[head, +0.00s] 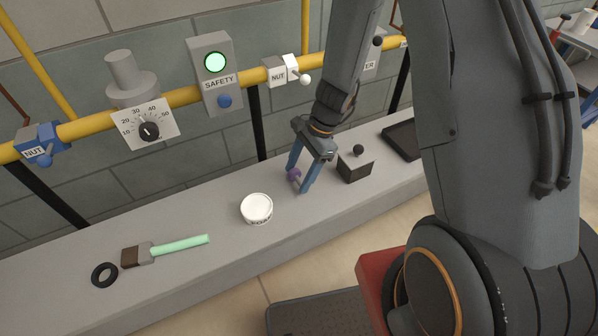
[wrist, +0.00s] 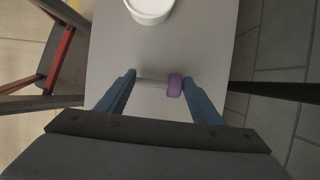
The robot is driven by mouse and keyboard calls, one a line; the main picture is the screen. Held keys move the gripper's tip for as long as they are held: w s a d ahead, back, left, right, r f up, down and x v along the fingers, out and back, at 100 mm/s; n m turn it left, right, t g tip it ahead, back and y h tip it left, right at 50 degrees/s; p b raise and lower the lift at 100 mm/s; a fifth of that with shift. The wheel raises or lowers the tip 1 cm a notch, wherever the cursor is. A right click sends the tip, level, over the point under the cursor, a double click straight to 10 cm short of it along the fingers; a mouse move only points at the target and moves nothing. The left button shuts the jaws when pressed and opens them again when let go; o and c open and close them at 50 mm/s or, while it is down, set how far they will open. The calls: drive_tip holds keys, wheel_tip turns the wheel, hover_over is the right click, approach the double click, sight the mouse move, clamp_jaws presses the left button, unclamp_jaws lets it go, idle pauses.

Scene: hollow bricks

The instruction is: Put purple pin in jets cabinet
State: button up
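The purple pin (head: 293,175) lies on the grey ledge, with a thick purple head and a pale shaft. In the wrist view, the pin (wrist: 175,86) lies crosswise between the two blue fingers, its purple head close to the right finger. My gripper (head: 298,181) is low over the ledge with its fingers wide apart, one on each side of the pin; the wrist view shows the gripper (wrist: 161,88) too. I cannot tell whether either finger touches the pin. No cabinet marked jets can be made out.
On the ledge (head: 200,275) are a white round tub (head: 257,208), a brush with a green handle (head: 180,245), a black ring (head: 104,274), a dark box with a knob (head: 354,166) and a black tray (head: 402,140). A yellow pipe (head: 180,98) with valves runs along the wall behind.

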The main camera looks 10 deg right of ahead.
drive_tip(key=o, duration=0.3)
drive_tip(key=shift+r, duration=0.1)
